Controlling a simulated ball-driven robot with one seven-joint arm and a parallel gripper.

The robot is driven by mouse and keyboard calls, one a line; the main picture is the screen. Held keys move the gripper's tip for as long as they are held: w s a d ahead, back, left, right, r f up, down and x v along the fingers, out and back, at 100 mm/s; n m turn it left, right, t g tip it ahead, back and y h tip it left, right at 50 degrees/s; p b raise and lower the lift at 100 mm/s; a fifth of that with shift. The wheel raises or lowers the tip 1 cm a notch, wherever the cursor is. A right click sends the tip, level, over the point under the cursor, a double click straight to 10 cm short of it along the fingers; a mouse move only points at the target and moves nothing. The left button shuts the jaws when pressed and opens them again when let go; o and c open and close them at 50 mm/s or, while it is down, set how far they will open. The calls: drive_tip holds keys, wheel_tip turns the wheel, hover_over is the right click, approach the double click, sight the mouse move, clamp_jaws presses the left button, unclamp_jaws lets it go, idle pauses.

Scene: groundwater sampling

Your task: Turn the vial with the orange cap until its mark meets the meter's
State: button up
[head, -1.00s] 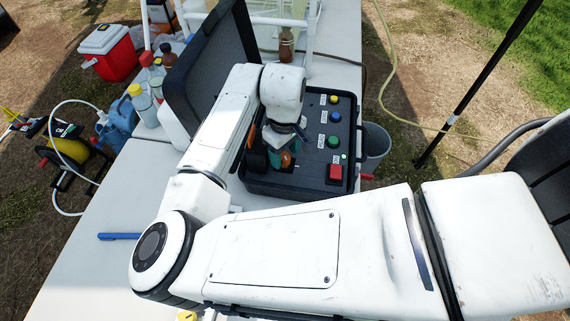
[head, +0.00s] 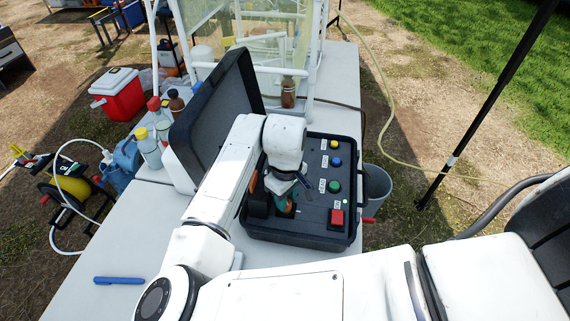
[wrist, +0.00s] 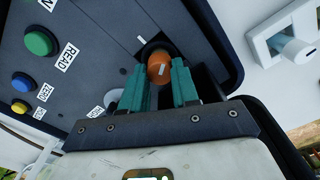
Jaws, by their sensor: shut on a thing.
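The vial's orange cap (wrist: 158,67) sits at the round well of the meter (wrist: 105,45) in the wrist view; the vial's body is hidden. A short white mark shows on the cap, right of its middle. A short white line on the meter's panel lies beyond the well, to the upper left, and the two marks do not appear lined up. My gripper (wrist: 159,72) is shut on the cap, with a teal finger on each side. In the head view, the meter (head: 316,208) is an open black case on the table, and my wrist covers most of the cap.
The panel has a green button (head: 334,187), a blue button (head: 336,162), a yellow button and a red button (head: 337,217). The raised lid (head: 215,105) stands left of my arm. Bottles stand behind it. A blue pen (head: 119,280) lies on the clear front-left table.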

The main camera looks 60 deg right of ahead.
drive_tip(key=n+p, duration=0.6)
drive_tip(key=shift+r, duration=0.2)
drive_tip(key=shift+n+p, duration=1.15)
drive_tip(key=shift+n, duration=0.05)
drive_tip(key=shift+f, duration=0.2)
drive_tip(key=shift+r+n+p, duration=0.15)
drive_tip(key=shift+n+p, duration=0.55)
drive_tip(key=shift+p, duration=0.1)
drive_tip(key=shift+f, duration=0.2)
drive_tip(key=o, duration=0.8)
drive_tip(key=shift+r, duration=0.15)
